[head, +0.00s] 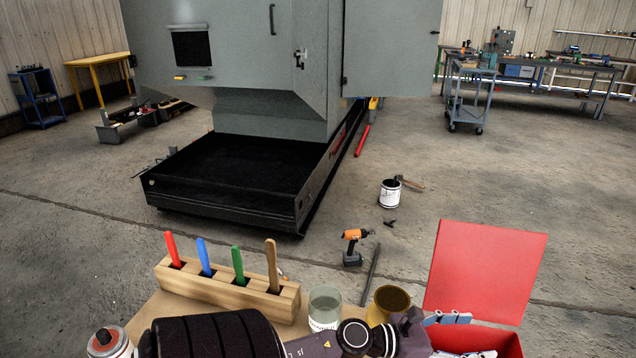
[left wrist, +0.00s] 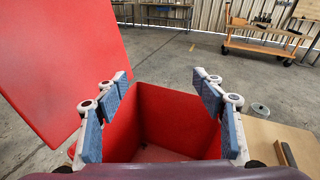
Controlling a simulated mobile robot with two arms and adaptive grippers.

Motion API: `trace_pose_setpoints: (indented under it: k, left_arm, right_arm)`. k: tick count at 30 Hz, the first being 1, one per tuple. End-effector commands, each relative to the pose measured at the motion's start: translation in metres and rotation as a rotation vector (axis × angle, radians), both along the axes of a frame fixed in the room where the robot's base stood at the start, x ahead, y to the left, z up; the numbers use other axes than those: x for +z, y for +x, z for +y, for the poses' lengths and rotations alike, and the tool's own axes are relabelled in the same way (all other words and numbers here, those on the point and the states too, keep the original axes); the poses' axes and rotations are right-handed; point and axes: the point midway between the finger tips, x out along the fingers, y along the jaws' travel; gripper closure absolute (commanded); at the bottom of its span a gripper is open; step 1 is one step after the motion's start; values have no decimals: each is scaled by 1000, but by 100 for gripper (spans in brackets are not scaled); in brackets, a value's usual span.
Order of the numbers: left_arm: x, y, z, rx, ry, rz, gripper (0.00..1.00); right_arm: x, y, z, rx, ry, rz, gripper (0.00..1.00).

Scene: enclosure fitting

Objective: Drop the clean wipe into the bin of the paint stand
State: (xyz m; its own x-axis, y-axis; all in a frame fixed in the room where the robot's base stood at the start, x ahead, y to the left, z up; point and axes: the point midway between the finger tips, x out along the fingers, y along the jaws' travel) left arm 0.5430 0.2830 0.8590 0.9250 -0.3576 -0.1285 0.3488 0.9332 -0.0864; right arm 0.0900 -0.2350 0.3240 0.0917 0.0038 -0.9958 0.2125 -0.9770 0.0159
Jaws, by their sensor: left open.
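The red bin (head: 510,341) stands at the right of the paint stand, with its red lid (head: 486,272) swung up. In the left wrist view the bin (left wrist: 175,112) opens below and between my fingers, and its lid (left wrist: 62,65) is at the left. My left gripper (head: 468,337) is over the bin's mouth. In the left wrist view my left gripper (left wrist: 164,88) has its blue-padded fingers wide apart with nothing between them. I cannot make out a wipe in either view; part of the bin's floor is hidden. My right gripper is not in view.
On the paint stand's wooden top (head: 150,312) are a wooden block (head: 220,289) with several coloured handles, a glass jar (head: 325,306), an amber jar (head: 389,302) and a spray can (head: 108,343). A drill (head: 353,246) and paint tin (head: 390,194) stand on the floor beyond.

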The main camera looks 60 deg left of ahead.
Motion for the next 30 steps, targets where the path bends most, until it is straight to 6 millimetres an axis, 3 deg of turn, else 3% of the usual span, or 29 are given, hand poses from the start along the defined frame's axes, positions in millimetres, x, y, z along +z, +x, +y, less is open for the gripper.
trace_pose_setpoints:
  k: [8, 21, 30]
  left_arm:
    - [1, -14, 5, 1, -3, 2, 37]
    - [12, -91, 35, 3, -2, 2, 37]
    - [16, -111, 43, 1, 0, -1, 37]
  right_arm:
    - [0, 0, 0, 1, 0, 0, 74]
    - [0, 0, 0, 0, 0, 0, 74]
    - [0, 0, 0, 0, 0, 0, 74]
